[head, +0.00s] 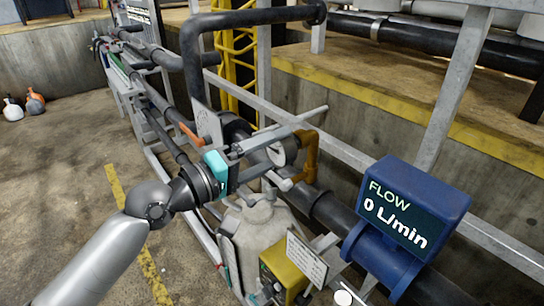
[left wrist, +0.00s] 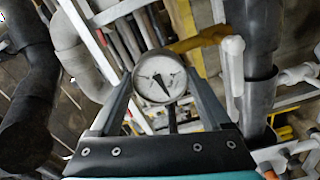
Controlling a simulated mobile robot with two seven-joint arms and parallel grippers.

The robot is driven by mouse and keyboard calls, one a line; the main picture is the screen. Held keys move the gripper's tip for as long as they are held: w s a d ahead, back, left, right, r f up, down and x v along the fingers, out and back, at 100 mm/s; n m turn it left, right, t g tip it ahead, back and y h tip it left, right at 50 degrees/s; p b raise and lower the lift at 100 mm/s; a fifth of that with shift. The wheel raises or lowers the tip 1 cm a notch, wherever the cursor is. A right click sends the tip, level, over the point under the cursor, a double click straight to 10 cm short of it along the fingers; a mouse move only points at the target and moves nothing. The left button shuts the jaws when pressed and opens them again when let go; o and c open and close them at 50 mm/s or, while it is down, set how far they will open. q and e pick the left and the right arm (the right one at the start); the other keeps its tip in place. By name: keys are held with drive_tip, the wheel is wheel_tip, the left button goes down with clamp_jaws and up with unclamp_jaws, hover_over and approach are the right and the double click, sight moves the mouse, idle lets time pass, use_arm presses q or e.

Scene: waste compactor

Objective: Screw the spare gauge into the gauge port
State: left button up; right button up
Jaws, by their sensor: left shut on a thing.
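The spare gauge, a round white-faced dial with a dark needle (left wrist: 160,77), sits between the two fingers of my left gripper (left wrist: 161,88), which is shut on it. In the head view the gauge (head: 284,152) shows at the end of my left gripper (head: 272,150), its edge partly hidden by a finger. A yellow-brown elbow pipe (head: 309,155) stands just right of the gauge; in the left wrist view the pipe (left wrist: 205,38) lies behind and above it. The gauge port is not clearly visible, and I cannot tell whether the gauge touches it. My right gripper is not in view.
A blue flow meter reading 0 L/min (head: 414,208) stands at the right. A pale grey tank (head: 262,228) and a yellow box with a label plate (head: 284,275) are below the gripper. Dark pipes and grey rails crowd around it. Open floor (head: 60,160) lies at the left.

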use_arm(q)
drive_tip(key=o, duration=1.4)
